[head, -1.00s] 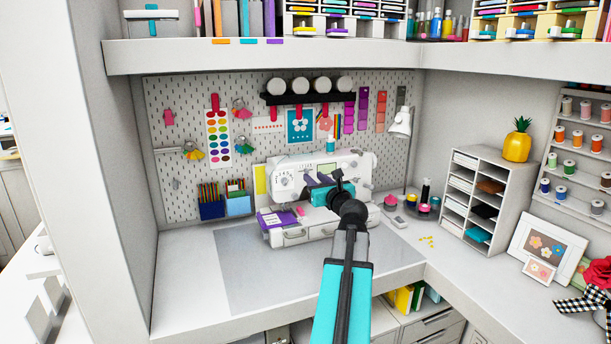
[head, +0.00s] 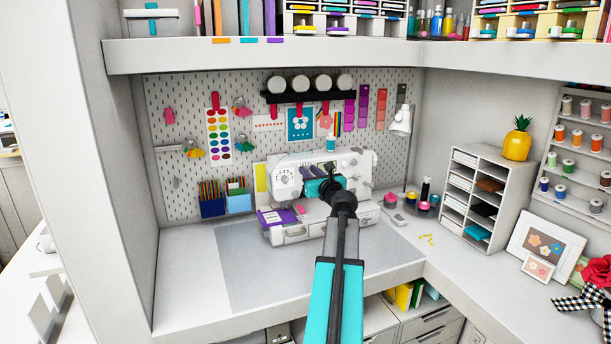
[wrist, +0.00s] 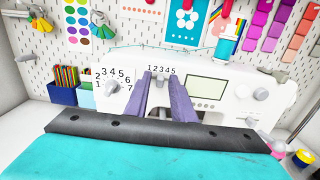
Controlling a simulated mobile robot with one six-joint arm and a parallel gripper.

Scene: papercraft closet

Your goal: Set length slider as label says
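The white sewing machine (head: 355,164) stands on the desk; its front also shows in the wrist view (wrist: 215,110). A round dial (wrist: 112,88) ringed with numbers is on its left. Right of that is a printed scale (wrist: 162,70) marked 1 to 5. My gripper (head: 319,171) is in front of the machine's upper face. In the wrist view, my gripper (wrist: 161,76) has its two fingers apart just below the scale. A small grey piece (wrist: 160,82), perhaps the slider knob, shows between them; contact cannot be told. A yellow label (head: 260,178) is at the machine's left, its text unreadable.
A small screen (wrist: 207,91) and other knobs are right of the fingers. A teal thread spool (wrist: 228,38) stands on top. Pincushions (head: 391,200) sit right of the machine. A grey mat (head: 262,270) leaves clear room in front.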

